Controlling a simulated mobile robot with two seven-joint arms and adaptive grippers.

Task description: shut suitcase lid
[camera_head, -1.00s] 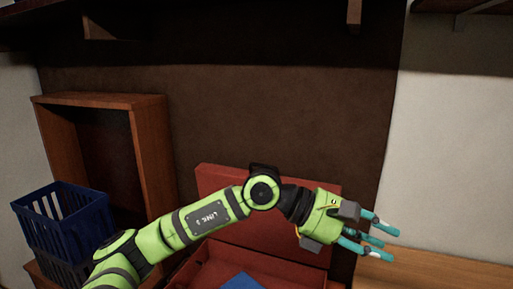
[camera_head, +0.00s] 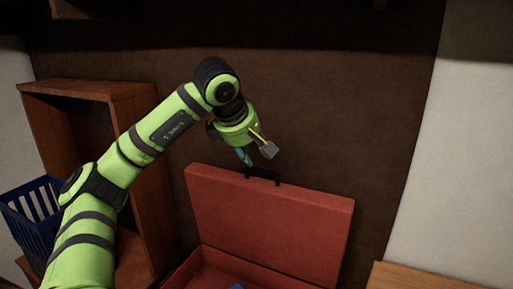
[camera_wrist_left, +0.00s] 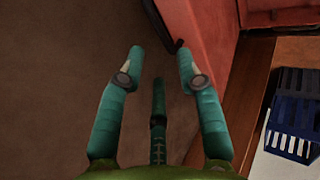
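The red suitcase stands open, its lid (camera_head: 270,225) upright against the dark wall. A black handle (camera_head: 262,175) sits on the lid's top edge. Part of the base (camera_head: 215,268) shows at the bottom, with something blue inside. My left gripper (camera_head: 247,156) is just above the lid's top edge, beside the handle, fingers pointing down and partly hidden by its own body. In the left wrist view its teal fingers (camera_wrist_left: 160,55) are spread with nothing between them; the handle (camera_wrist_left: 160,24) and red lid (camera_wrist_left: 205,35) lie close by the right finger. My right gripper is not in view.
A wooden shelf unit (camera_head: 130,120) stands at the left with a blue basket (camera_head: 35,220) in front of it. A wooden surface (camera_head: 425,280) is at the lower right. The dark wall (camera_head: 340,110) is close behind the lid.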

